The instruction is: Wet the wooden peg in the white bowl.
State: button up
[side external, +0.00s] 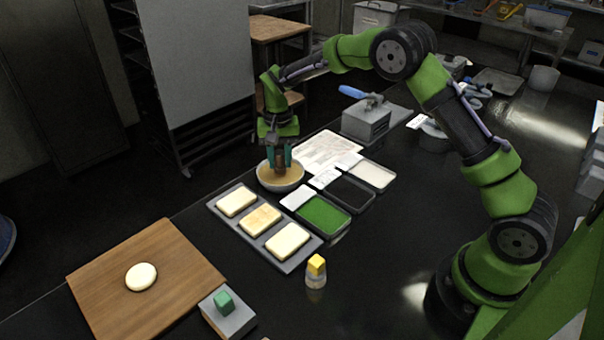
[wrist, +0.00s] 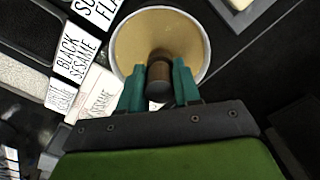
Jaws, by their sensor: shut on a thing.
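The white bowl (side external: 263,177) stands near the far edge of the counter and holds a tan liquid. In the wrist view the bowl (wrist: 203,35) lies just beyond my fingertips. My gripper (side external: 281,160) is above the bowl, pointing down, with its teal fingers shut on the wooden peg (side external: 281,170). In the wrist view the brown peg (wrist: 159,70) sits between the fingers of my gripper (wrist: 159,82) and reaches over or into the bowl. I cannot tell for sure whether its lower end touches the liquid.
A grey tray (side external: 214,208) with three pale dough slabs is right in front of the bowl. Trays of green (side external: 323,215), black (side external: 350,193) and white (side external: 373,174) toppings stand to its right. A wooden board (side external: 180,260) with a dough round and a yellow-capped shaker (side external: 316,272) are nearer.

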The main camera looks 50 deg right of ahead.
dwell(0.3)
jog(key=shift+r, duration=3.45)
